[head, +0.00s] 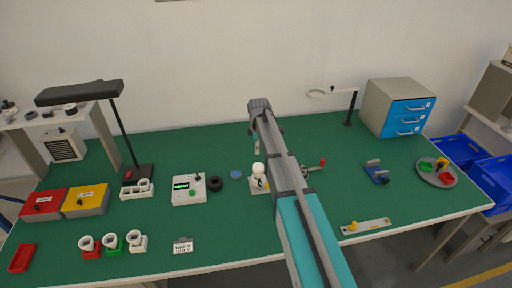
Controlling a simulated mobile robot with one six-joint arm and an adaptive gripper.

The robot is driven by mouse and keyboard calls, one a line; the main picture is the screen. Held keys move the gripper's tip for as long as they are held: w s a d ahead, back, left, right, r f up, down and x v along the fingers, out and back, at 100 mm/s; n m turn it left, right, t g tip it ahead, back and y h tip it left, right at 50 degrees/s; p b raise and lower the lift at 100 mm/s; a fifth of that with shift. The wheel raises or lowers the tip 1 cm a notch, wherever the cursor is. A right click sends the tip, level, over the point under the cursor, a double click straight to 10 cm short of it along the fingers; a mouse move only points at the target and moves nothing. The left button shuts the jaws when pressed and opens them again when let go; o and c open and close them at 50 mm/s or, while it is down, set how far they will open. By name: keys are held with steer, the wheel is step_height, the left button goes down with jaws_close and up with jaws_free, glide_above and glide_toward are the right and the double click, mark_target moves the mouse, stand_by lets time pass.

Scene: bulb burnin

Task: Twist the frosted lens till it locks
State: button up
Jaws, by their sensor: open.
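The frosted lens (258,168) looks like a small white dome on top of a white fixture with a yellow mark (260,186), near the middle of the green table. It appears upright; whether it is seated or locked is too small to tell. My arm crosses the view from the bottom and partly covers the fixture's right side. My gripper (257,148) hangs below the wrist, in line with the lens and above it in the picture. It is open, with nothing seen in it. The gap between fingers and lens cannot be judged.
Left of the fixture are a blue disc (235,174), a black ring (215,184) and a box reading READY (188,190). A clamp with a red knob (322,163) is right of my arm. A lamp (122,130) and a drawer cabinet (396,105) stand farther out.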

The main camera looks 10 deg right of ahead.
mark_target(258, 165)
steer(key=shift+f+b, duration=5.7)
steer(key=shift+f, duration=0.25)
steer(key=c, duration=1)
steer(key=shift+m, duration=1.5)
